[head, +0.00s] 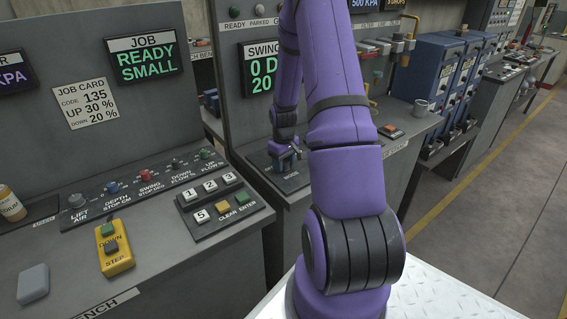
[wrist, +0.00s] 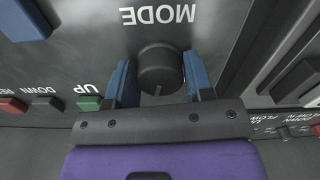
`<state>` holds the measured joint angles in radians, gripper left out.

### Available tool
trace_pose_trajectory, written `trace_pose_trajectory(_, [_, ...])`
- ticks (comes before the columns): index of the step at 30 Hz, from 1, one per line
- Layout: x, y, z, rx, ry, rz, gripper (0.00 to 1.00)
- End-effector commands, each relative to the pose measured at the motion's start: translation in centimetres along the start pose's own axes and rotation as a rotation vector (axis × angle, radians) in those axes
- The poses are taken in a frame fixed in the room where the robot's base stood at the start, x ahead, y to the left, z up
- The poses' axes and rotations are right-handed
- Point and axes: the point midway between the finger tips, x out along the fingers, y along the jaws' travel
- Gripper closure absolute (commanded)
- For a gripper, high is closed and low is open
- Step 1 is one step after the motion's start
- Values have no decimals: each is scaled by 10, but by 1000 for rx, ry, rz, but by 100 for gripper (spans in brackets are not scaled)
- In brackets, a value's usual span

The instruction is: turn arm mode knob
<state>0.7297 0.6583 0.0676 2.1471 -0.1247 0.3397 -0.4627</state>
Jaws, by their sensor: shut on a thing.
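The arm mode knob (wrist: 160,66) is a dark round knob with a pale pointer line, on a grey panel under the word MODE, which appears upside down in the wrist view. My gripper (wrist: 160,80) has its blue fingers on either side of the knob, shut on it. In the head view my gripper (head: 287,160) is at the panel beyond the near bench, small and partly hidden by my purple arm. The knob cannot be made out there.
In the wrist view a green UP button (wrist: 88,103) and a dark DOWN button (wrist: 46,103) sit left of the fingers. In the head view, a keypad (head: 212,200) and a yellow step pendant (head: 114,248) lie on the near bench.

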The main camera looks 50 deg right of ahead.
Motion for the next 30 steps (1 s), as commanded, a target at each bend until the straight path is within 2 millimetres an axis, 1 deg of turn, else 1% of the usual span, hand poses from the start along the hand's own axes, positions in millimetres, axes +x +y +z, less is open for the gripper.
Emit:
trace_pose_trajectory(6, [0, 0, 0, 188, 0, 1, 76])
trace_pose_trajectory(15, [0, 0, 0, 406, 0, 1, 76])
trace_pose_trajectory(22, [0, 0, 0, 506, 1, 0, 76])
trace_pose_trajectory(30, [0, 0, 0, 548, 1, 1, 76])
